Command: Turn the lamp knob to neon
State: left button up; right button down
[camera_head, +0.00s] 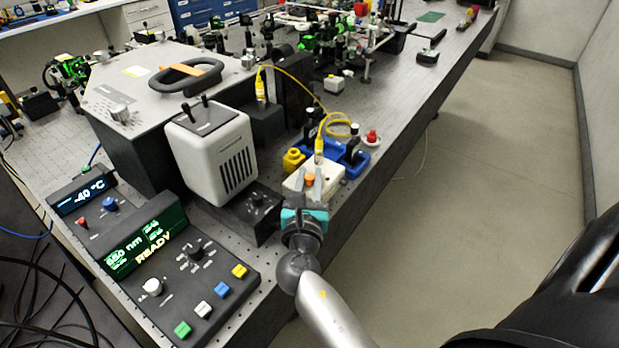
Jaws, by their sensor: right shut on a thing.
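The white lamp housing (215,150) stands on the bench with a grille on its side. The small black box (262,222) in front of it carries a dark knob (258,200) with small pale marks around it, too small to read. I cannot tell which mark it points to. My right gripper (309,183) is to the right of that knob and apart from it. Its fingers are shut on a small orange piece (309,180) by a white box (293,183); the fingers partly hide both. My left gripper is not in view.
A control panel reading "READY" (168,260) has a dark dial (195,253), a white knob (153,287) and coloured buttons at front. Blue holders (347,163) and a yellow cable (300,90) lie behind my right gripper. The floor at right is clear.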

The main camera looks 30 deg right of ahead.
jog(key=shift+m+g+h, duration=0.6)
jog(key=shift+h, duration=0.1)
jog(key=c, duration=0.7)
grip_release()
jog(key=shift+n+t+y, duration=0.4)
